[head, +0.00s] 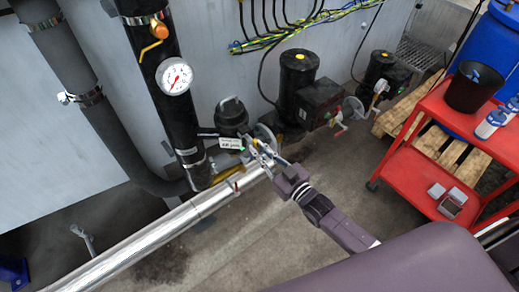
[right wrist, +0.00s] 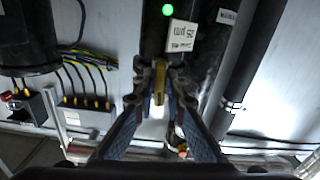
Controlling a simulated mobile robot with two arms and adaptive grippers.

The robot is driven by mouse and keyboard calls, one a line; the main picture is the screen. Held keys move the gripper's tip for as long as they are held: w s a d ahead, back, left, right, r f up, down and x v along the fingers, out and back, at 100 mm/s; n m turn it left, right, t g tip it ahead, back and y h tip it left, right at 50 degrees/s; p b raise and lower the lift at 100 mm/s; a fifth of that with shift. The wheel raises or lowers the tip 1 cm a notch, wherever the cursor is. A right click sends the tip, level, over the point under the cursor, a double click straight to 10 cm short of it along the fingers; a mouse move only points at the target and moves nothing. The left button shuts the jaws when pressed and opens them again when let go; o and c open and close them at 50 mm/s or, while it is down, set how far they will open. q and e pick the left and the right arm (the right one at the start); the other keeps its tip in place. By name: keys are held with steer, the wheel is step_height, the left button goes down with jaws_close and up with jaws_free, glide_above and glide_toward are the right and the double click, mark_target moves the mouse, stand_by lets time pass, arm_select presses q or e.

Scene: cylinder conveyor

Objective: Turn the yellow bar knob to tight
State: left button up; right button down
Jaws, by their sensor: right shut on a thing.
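The yellow bar knob (right wrist: 158,82) shows as a narrow yellow bar between the fingertips in the right wrist view. My right gripper (right wrist: 159,92) is shut on it, with one finger on each side. In the head view my right gripper (head: 262,153) reaches in from the lower right to the pipework, and its fingers mostly hide the knob there. A white label (head: 230,143) with a green light beside it sits just by the fingers; the label (right wrist: 183,35) and green light (right wrist: 168,10) also show in the right wrist view. My left gripper is not in view.
A dial gauge (head: 174,76) and an orange knob with a yellow lever (head: 158,34) are on the black pipe. A silver pipe (head: 150,245) runs to the lower left. Black pumps (head: 298,85) stand behind. A red cart (head: 437,150) stands at the right. Bare floor lies between.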

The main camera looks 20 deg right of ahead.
steer(key=shift+f, duration=0.1)
stand_by(0.3)
steer(key=c, duration=2)
jaws_free()
steer(key=shift+s, duration=0.1)
steer(key=v, duration=1.2)
